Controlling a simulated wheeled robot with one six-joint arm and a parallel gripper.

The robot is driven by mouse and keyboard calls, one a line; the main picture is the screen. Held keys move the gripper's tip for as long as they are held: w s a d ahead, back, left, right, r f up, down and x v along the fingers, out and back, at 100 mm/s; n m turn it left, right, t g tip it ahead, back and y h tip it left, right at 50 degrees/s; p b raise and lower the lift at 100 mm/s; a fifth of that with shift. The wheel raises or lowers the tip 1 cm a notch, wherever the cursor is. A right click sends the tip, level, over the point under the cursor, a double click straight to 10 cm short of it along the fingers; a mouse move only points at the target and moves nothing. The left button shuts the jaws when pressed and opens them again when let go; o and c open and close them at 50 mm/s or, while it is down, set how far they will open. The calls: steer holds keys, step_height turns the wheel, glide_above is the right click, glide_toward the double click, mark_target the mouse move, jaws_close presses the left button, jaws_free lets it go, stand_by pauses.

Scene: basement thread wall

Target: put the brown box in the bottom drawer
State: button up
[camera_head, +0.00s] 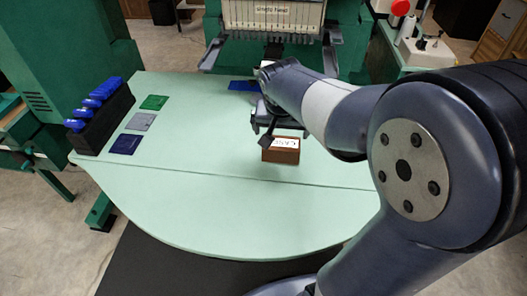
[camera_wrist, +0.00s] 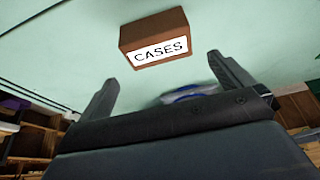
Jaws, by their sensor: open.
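The brown box (camera_head: 281,155) stands on the pale green table, with a white label on it. In the wrist view the brown box (camera_wrist: 150,28) shows its label, "CASES", just beyond the fingers. My gripper (camera_head: 276,133) is at the far side of the box in the head view, partly hidden by my arm. In the wrist view my gripper (camera_wrist: 161,72) is open, its fingers spread, with nothing between them; the box appears apart from them. I cannot make out a bottom drawer in either view.
A black rack (camera_head: 103,118) with several blue items stands at the table's left. Green (camera_head: 154,102), grey (camera_head: 141,121) and dark blue (camera_head: 126,144) flat cards lie beside it. An embroidery machine (camera_head: 272,16) stands behind. Wooden shelving (camera_wrist: 32,142) shows in the wrist view. The table front is clear.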

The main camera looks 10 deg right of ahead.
mark_target(282, 143)
steer(key=x, duration=0.5)
steer(key=shift+w+d+b, duration=0.1)
steer(key=shift+d+b, duration=0.05)
steer(key=shift+b, duration=0.25)
steer(key=shift+b+x, duration=0.45)
steer(key=shift+x, duration=2.25)
steer(key=shift+f, duration=0.1)
steer(key=c, duration=0.7)
